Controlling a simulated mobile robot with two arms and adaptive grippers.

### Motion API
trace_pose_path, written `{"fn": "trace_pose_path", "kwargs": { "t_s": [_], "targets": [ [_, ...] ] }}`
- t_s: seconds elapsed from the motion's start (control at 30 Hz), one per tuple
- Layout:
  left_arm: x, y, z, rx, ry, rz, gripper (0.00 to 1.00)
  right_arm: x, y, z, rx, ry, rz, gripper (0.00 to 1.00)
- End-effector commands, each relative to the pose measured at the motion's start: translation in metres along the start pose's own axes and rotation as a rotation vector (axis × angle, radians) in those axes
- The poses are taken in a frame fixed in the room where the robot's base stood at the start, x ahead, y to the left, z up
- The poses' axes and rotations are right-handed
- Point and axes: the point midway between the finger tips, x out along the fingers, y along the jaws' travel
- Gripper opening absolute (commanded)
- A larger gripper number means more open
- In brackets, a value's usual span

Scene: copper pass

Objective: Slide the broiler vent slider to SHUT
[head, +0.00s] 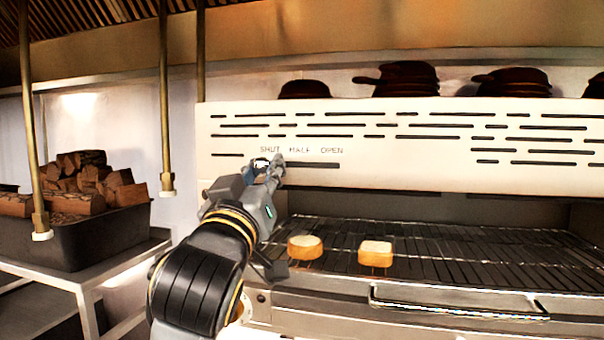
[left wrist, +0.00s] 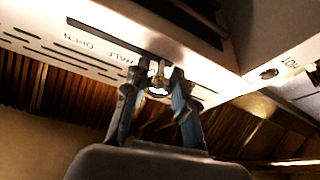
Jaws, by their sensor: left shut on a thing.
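The broiler's white front panel (head: 400,124) carries the vent slider's marks SHUT, HALF and OPEN above a dark slot (head: 312,164). My left gripper (head: 273,168) is at the slot's left end, below the SHUT mark. In the left wrist view, my left gripper (left wrist: 157,88) has its fingers around the small metal slider knob (left wrist: 157,72) and is shut on it. There the OPEN and HALF marks show, and the SHUT mark is hidden. In the head view the fingers mostly cover the knob. My right gripper is not in view.
Two pieces of bread (head: 305,247) (head: 375,253) lie on the wire rack (head: 460,255) below the panel. A metal handle (head: 455,310) sticks out in front. Dark pans (head: 405,78) stand on top. A black bin (head: 95,235) of firewood stands at left, near hanging brass poles (head: 164,110).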

Motion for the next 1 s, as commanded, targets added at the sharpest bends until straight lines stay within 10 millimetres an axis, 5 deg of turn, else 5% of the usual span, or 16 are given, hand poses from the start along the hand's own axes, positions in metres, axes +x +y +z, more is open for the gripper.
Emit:
{"fn": "trace_pose_path", "kwargs": {
  "t_s": [0.37, 0.4, 0.5, 0.83, 1.0],
  "targets": [
    [0.001, -0.010, -0.002, 0.001, 0.001, -0.002, 0.00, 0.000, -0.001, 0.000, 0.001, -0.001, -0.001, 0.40],
    [0.001, -0.010, -0.002, 0.001, 0.001, -0.003, 0.30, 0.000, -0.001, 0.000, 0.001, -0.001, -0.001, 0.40],
    [0.001, -0.010, -0.002, 0.000, 0.001, -0.002, 0.49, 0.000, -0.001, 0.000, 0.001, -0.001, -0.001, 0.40],
    [-0.001, -0.009, -0.002, 0.000, 0.000, 0.001, 0.49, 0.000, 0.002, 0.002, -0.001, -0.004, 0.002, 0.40],
    [-0.019, -0.009, -0.001, -0.002, 0.001, 0.003, 0.49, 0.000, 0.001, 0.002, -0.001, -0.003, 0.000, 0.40]
  ]
}}
